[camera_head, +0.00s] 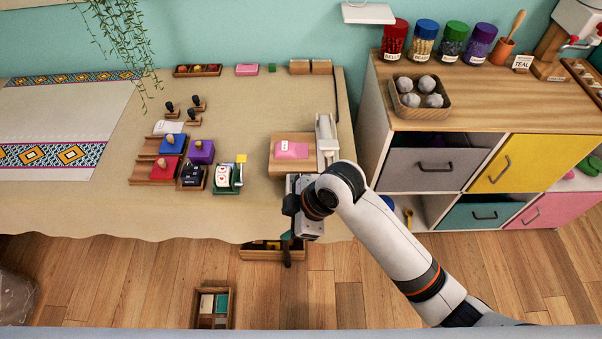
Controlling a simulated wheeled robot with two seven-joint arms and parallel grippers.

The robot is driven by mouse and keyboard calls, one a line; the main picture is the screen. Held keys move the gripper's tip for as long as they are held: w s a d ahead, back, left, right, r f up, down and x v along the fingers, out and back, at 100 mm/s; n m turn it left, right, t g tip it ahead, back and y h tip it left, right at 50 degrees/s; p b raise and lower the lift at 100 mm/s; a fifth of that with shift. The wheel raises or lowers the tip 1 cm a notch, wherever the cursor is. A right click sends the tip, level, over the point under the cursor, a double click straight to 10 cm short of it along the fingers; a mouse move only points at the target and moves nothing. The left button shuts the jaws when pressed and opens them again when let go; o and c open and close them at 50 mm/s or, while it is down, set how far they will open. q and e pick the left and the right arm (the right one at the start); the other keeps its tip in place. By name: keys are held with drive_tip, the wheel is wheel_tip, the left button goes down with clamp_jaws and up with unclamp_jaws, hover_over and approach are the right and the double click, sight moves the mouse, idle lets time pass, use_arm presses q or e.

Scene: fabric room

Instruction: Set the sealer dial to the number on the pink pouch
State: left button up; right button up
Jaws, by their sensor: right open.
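The pink pouch (294,151) lies on a wooden board (274,163) near the table's right end. It carries a small white label whose number is too small to read. A white device (326,137), which looks like the sealer, stands at the board's right side. I cannot make out its dial; my right wrist covers the area just in front of the board. My right gripper (290,238) is at the table's front edge, pointing down, in front of the board and pouch. It is open, with nothing seen in it. My left gripper is out of view.
Stamps, a red pad (166,169), a purple block (201,151) and a green card holder (226,178) stand left of the board. A shelf (480,110) with jars and drawers stands at the right. A wooden tray (258,254) is below the table edge. The front-left tabletop is clear.

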drive_tip(key=w+d+r+n+g+h, duration=0.1)
drive_tip(key=w+r+n+h, duration=0.25)
drive_tip(key=w+n, duration=0.3)
drive_tip(key=w+d+r+n+h, duration=0.2)
drive_tip(key=w+r+n, duration=0.25)
drive_tip(key=w, duration=0.35)
drive_tip(key=shift+y, duration=0.25)
drive_tip(key=f, duration=0.8)
drive_tip(key=f+p, duration=0.1)
drive_tip(key=f, duration=0.3)
drive_tip(key=shift+w+a+f, duration=0.15)
drive_tip(key=shift+a+f, duration=0.1)
drive_tip(key=shift+a, duration=0.05)
drive_tip(key=c, duration=1)
